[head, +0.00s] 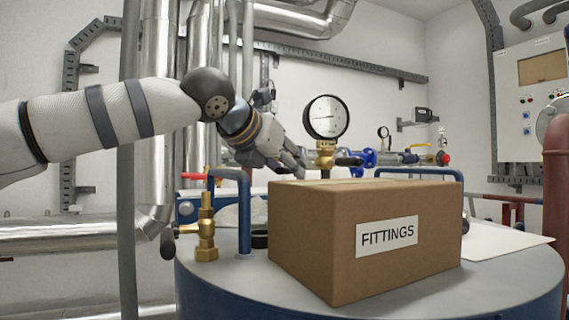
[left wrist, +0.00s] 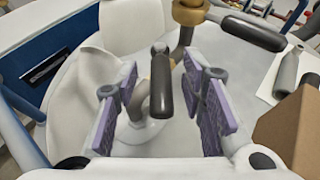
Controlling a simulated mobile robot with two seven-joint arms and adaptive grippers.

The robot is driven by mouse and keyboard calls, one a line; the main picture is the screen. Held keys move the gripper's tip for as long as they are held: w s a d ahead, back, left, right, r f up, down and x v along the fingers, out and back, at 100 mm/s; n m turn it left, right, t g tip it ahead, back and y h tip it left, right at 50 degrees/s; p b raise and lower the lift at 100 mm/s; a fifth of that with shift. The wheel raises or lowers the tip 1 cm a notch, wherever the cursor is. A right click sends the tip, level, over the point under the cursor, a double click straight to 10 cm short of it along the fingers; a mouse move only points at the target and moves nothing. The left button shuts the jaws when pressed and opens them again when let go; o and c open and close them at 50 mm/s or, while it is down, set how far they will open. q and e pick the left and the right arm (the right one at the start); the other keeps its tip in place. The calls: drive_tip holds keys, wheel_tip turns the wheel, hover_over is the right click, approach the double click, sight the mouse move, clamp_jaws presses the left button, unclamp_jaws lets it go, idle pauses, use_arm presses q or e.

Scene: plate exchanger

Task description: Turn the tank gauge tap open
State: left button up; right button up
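The tank gauge (head: 326,117) is a round white dial on a brass tap body (head: 325,154) behind the box. The tap's black lever (head: 348,161) points right; the left wrist view shows the brass (left wrist: 188,12) and a black lever (left wrist: 253,32) at the top. My left gripper (head: 298,168) is just left of the tap, above the tank top. In the left wrist view its purple-padded fingers (left wrist: 163,105) are spread. A dark cylindrical piece (left wrist: 162,88) shows between them with gaps on both sides; I cannot tell what it belongs to. My right gripper is not in view.
A cardboard box labelled FITTINGS (head: 386,235) stands on the tank top (head: 225,275) in front of the gauge, hiding the tap's lower part. White paper (head: 503,240) lies right.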

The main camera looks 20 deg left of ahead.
use_arm(q)
drive_tip(key=d+v, duration=0.1)
drive_tip(key=v, duration=1.1)
drive_tip(key=shift+a, duration=0.45)
